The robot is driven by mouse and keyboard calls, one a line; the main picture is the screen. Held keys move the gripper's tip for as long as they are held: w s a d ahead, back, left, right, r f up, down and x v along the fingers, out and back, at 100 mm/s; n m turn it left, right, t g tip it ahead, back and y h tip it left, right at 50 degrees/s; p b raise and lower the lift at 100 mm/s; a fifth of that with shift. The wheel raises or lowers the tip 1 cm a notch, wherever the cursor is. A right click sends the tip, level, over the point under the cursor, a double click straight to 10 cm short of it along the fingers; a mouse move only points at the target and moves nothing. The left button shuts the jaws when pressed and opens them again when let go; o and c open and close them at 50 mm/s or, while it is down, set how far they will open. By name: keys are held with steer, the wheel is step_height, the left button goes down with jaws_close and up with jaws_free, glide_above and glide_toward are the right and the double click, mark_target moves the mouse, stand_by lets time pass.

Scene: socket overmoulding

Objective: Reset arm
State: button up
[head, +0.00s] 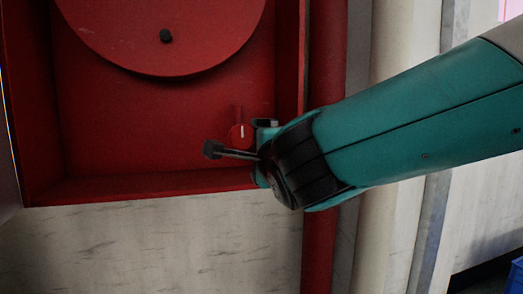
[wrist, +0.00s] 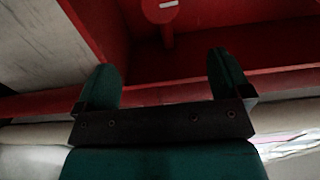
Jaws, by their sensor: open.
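My gripper (wrist: 160,62) is open and empty, its two green fingers spread apart in the wrist view. In the head view the arm reaches in from the right, and the gripper is at the lower right of an open red cabinet (head: 100,120). A red round knob (head: 241,136) with a white mark is close by the gripper in the head view. In the wrist view the knob (wrist: 165,12) shows beyond the gap between the fingers, apart from them. The gripper partly hides the cabinet's lower right corner.
A red pipe (head: 318,240) and a pale pipe (head: 378,230) run vertically beside the cabinet, behind my arm. A blue object (head: 516,276) is at the lower right edge. The wall below the cabinet is bare.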

steer(key=s+d+f+n+g+h, duration=0.1)
steer(key=s+d+f+n+g, duration=0.75)
steer(key=f, duration=0.25)
steer(key=s+d+f+n+g, duration=0.2)
steer(key=s+n+g, duration=0.1)
steer(key=s+n, duration=0.3)
steer(key=s+d+f+n+g, duration=0.2)
steer(key=s+n+g, duration=0.1)
steer(key=s, duration=0.5)
steer(key=s+d+f+n+g, duration=0.25)
steer(key=s+n, duration=0.25)
steer(key=s, duration=0.3)
step_height(320, 180, up, 31)
steer(key=p, duration=3.1)
steer(key=shift+w+r, duration=0.15)
steer(key=shift+w, duration=0.3)
steer(key=shift+m, duration=0.25)
